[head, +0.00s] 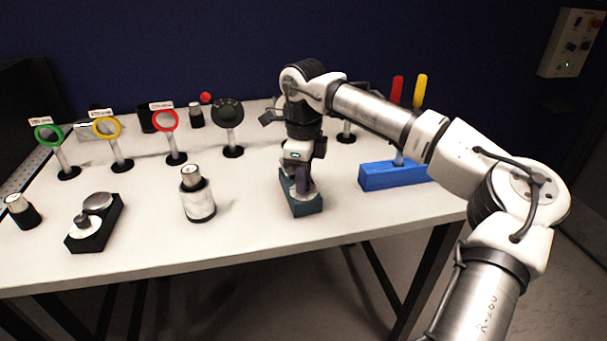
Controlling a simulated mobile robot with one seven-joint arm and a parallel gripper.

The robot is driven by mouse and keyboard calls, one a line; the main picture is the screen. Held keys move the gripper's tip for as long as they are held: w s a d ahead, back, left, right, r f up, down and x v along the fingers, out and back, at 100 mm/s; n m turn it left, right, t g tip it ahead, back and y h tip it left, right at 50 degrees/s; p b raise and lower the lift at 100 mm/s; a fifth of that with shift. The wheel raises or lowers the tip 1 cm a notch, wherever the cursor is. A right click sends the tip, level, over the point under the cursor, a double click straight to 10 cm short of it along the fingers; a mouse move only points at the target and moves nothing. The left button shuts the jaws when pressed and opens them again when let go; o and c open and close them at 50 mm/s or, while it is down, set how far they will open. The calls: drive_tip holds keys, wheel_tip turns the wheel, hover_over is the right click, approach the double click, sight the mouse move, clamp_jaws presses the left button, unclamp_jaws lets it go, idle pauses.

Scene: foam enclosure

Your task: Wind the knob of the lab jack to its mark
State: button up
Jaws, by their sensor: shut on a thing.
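A small dark teal base (306,208), which appears to be the lab jack, stands on the white table near its front edge, right of centre. My gripper (302,187) points straight down over it and is shut on its knob. The fingers and wrist hide most of the knob, and I cannot make out the mark or where the knob points.
A white-and-black cylinder (198,204) stands left of my gripper, and a black block with a round metal plate (98,202) is farther left. A blue block (378,178) with upright tools is at the right. Several ring stands line the back.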

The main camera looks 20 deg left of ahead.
drive_tip(key=shift+n, duration=2)
drive_tip(key=o, duration=0.7)
wheel_tip(320, 180, up, 14)
drive_tip(key=shift+b, duration=0.35)
drive_tip(key=shift+s+a+f, duration=0.1)
